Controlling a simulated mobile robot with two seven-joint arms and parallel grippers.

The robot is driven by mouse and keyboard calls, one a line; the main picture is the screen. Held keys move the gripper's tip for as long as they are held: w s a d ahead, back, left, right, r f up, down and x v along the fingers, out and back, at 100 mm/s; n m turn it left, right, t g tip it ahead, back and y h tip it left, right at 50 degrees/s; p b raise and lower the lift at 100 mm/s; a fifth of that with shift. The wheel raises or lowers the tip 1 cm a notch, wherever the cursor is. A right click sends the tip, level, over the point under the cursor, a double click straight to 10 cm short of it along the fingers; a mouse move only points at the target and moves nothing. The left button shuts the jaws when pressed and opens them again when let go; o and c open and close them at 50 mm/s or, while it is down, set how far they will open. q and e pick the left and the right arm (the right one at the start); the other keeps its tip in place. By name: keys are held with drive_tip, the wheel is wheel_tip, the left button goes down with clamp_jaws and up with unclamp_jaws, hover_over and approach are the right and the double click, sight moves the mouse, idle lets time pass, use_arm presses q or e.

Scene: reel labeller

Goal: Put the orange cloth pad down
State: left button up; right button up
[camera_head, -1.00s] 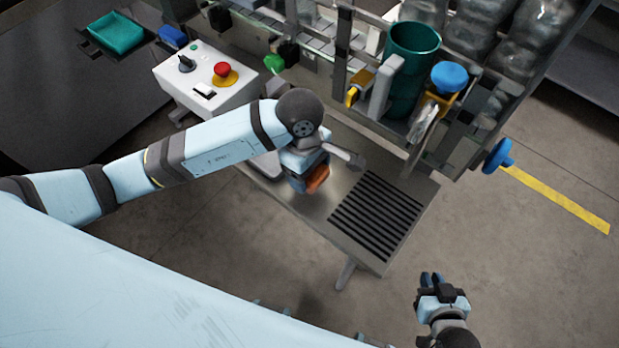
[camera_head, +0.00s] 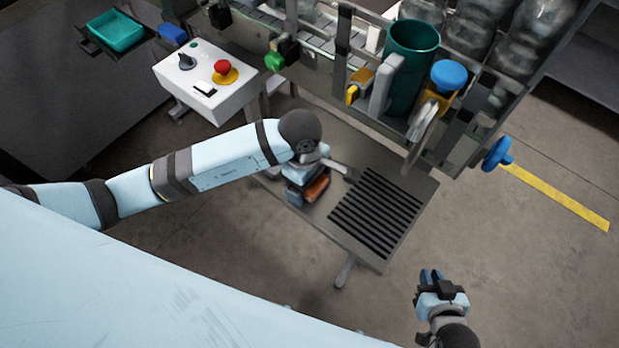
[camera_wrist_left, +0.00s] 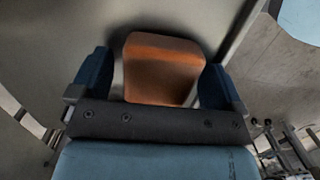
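The orange cloth pad (camera_head: 316,188) is at my left gripper (camera_head: 306,190), over the left part of the metal table. In the left wrist view the pad (camera_wrist_left: 160,68) stands between the two blue fingers of the left gripper (camera_wrist_left: 158,85). A narrow gap shows beside the pad, so the fingers look open around it. The metal surface shows close behind the pad; whether the pad rests on it is hidden. My right gripper (camera_head: 431,277) is empty over the floor at the lower right; its finger gap is too small to judge.
The metal table (camera_head: 408,238) has a black slatted grid (camera_head: 375,214) right of the pad. Behind it stands the machine with a green cylinder (camera_head: 410,70) and blue knobs (camera_head: 449,75). A white control box (camera_head: 207,82) with a red button is at the upper left.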

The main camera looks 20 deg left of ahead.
use_arm(q)
drive_tip(key=shift+r, duration=0.15)
drive_tip(key=shift+r, duration=0.2)
wheel_tip(320, 180, up, 12)
drive_tip(key=a+b, duration=0.1)
drive_tip(key=shift+w+a+f+b, duration=0.15)
drive_tip(key=shift+w+f+b, duration=0.05)
drive_tip(key=shift+b, duration=0.2)
